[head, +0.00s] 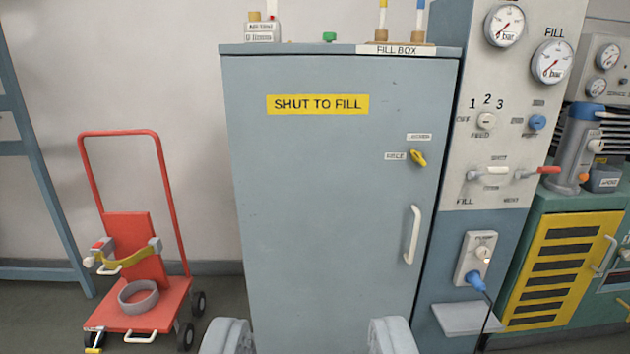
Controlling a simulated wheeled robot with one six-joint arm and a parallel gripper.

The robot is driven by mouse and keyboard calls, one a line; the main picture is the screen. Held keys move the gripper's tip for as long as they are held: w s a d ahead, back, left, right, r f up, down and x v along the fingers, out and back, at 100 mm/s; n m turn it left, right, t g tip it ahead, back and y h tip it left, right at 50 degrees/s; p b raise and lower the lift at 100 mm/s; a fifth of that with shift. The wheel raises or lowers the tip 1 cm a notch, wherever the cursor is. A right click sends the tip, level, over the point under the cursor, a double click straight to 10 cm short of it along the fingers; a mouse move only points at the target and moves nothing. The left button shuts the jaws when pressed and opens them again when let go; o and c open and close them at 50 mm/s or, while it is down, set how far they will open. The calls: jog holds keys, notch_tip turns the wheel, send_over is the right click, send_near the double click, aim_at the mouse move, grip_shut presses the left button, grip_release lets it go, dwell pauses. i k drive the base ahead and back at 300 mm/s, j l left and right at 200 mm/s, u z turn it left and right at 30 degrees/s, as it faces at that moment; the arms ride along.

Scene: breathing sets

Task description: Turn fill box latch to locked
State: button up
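The fill box (330,220) is a tall grey-blue cabinet in the middle, with a yellow "SHUT TO FILL" sign and its door shut. Its latch (418,158) is a small yellow knob at the door's upper right. The latch sits slanted, between upper left and lower right. A small label above it (419,137) seems to read "LOCKED"; another label (396,156) lies to its left, too small to read surely. My gripper (310,338) is open and empty at the bottom edge, its two pale fingers wide apart, below and left of the latch.
A white door handle (413,235) stands out below the latch. A panel with gauges and knobs (510,110) adjoins on the right, with a socket and blue plug (475,280) below. A red trolley (140,300) stands at left. Small items stand on the box top.

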aim_at(416, 156)
jog(key=i+l, duration=0.1)
jog(key=l, duration=0.3)
jog(key=i+l, duration=0.15)
jog(key=l, duration=0.25)
jog(key=i+l, duration=0.1)
jog(key=l, duration=0.35)
jog(key=i+l, duration=0.1)
jog(key=l, duration=0.3)
jog(key=u, duration=0.05)
